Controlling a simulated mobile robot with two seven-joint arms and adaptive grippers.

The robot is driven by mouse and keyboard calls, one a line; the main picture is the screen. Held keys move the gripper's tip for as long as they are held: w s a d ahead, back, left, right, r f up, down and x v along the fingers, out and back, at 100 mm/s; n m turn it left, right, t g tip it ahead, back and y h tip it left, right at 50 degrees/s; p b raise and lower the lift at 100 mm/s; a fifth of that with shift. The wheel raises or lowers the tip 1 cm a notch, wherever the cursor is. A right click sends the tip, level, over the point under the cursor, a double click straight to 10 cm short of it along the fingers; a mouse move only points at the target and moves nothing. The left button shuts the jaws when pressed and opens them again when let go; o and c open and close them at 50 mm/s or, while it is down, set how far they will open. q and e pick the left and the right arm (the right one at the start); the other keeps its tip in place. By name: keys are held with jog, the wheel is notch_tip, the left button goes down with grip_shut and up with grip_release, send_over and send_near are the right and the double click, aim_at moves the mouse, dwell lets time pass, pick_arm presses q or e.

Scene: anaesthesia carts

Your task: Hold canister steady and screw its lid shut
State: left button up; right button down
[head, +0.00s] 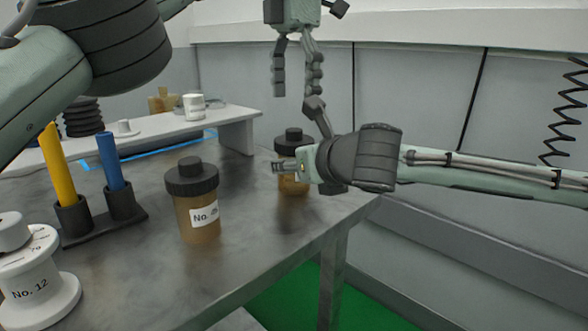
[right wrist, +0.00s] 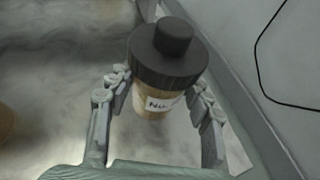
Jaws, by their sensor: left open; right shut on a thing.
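The canister (head: 293,186) is amber with a white label and a dark knobbed lid (head: 292,141). It stands near the table's right edge, partly hidden by my right gripper (head: 290,168). In the right wrist view my right fingers (right wrist: 158,88) are on both sides of the canister body (right wrist: 152,107), shut on it below the lid (right wrist: 168,55). The lid sits on top of the canister; I cannot tell how tightly. My left gripper (head: 297,90) is open and empty, pointing down above the lid and apart from it.
A second amber canister (head: 199,217) with a dark lid stands left of the held one. A holder (head: 104,225) with yellow and blue sticks and a white spool (head: 38,287) are further left. A raised shelf (head: 150,137) carrying small items stands behind.

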jog(key=c, duration=0.6)
grip_release()
jog(key=shift+s+r, duration=0.1)
jog(key=v, duration=1.1)
jog(key=shift+s+d, duration=0.2)
jog(key=shift+s, duration=0.15)
jog(key=shift+r, duration=0.1)
